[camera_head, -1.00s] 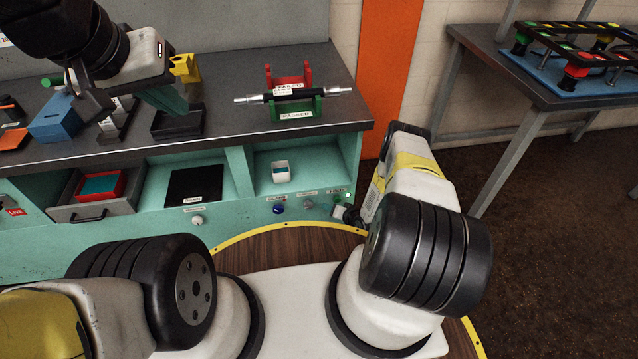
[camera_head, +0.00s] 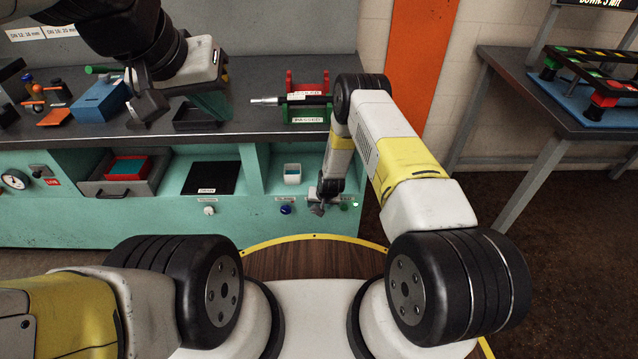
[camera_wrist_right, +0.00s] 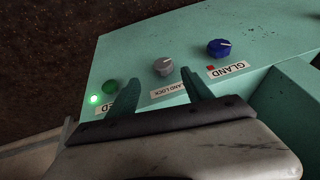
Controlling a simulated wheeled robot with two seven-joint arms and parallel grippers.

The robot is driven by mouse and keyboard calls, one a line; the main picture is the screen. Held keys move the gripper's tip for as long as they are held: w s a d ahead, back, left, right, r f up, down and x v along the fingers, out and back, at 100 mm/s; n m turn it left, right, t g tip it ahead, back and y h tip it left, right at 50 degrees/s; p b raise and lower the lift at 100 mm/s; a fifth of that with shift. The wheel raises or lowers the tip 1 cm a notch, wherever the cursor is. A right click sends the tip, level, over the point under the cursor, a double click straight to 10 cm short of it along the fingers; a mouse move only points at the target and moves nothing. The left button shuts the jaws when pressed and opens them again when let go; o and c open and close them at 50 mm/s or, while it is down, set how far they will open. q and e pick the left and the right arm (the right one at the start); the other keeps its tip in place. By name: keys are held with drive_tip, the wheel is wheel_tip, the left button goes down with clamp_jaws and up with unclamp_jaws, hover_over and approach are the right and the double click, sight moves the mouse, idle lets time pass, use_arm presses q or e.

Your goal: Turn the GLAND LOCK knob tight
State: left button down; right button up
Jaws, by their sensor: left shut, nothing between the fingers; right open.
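The GLAND LOCK knob (camera_wrist_right: 163,66) is grey with a pale pointer mark. It is on the teal bench front, above its partly covered label (camera_wrist_right: 170,88) in the right wrist view. My right gripper (camera_wrist_right: 160,77) is open, its two teal fingers pointing toward the knob, one on each side in the picture. I cannot tell whether they touch it. In the head view my right gripper (camera_head: 321,203) is at the bench front and hides the knob. My left gripper (camera_head: 213,108) is shut and empty above the bench top, near a black tray.
A blue GLAND knob (camera_wrist_right: 219,48) sits beside the grey knob. On the other side are a green button (camera_wrist_right: 110,86) and a lit green lamp (camera_wrist_right: 93,99). A hose (camera_head: 300,99) rests on red and green holders on the bench top.

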sight(316, 209)
drive_tip(key=shift+a+x, duration=0.15)
drive_tip(key=shift+x, duration=1.75)
drive_tip(key=shift+a+x, duration=0.15)
drive_tip(key=shift+x, duration=1.7)
